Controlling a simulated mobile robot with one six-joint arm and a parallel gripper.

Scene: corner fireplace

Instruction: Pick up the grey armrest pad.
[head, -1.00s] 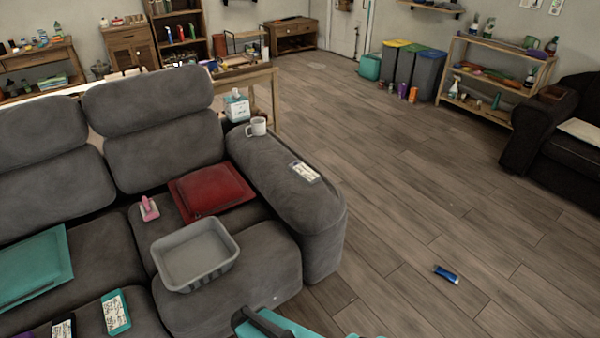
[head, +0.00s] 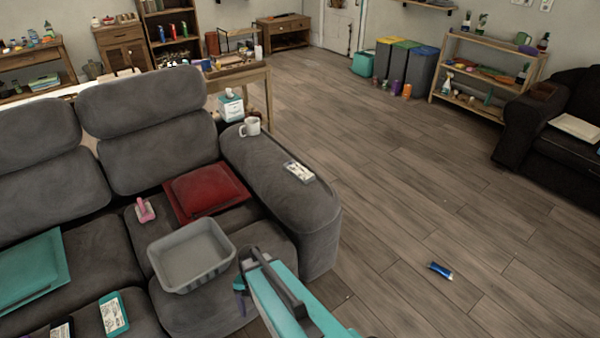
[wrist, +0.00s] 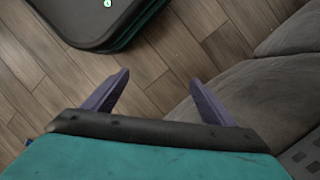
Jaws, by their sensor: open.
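The grey armrest pad (head: 265,170) appears to be the rounded grey top of the sofa's right arm. I cannot tell it apart from the arm itself. A white mug (head: 250,127) and a small white labelled item (head: 299,171) rest on it. My gripper (head: 241,278) is low in the head view, nearer than the armrest and just right of a grey tray, apart from the armrest. In the wrist view my gripper's (wrist: 160,77) purple fingers are spread with nothing between them. Grey sofa fabric (wrist: 240,100) lies to their right, wooden floor beyond them.
The grey tray (head: 228,252), a red cushion (head: 235,190), a pink object (head: 145,210) and a teal cushion (head: 35,270) lie on the sofa. A tissue box (head: 231,107) stands behind the armrest. A blue tube (head: 440,271) lies on the floor, which is otherwise mostly clear at right.

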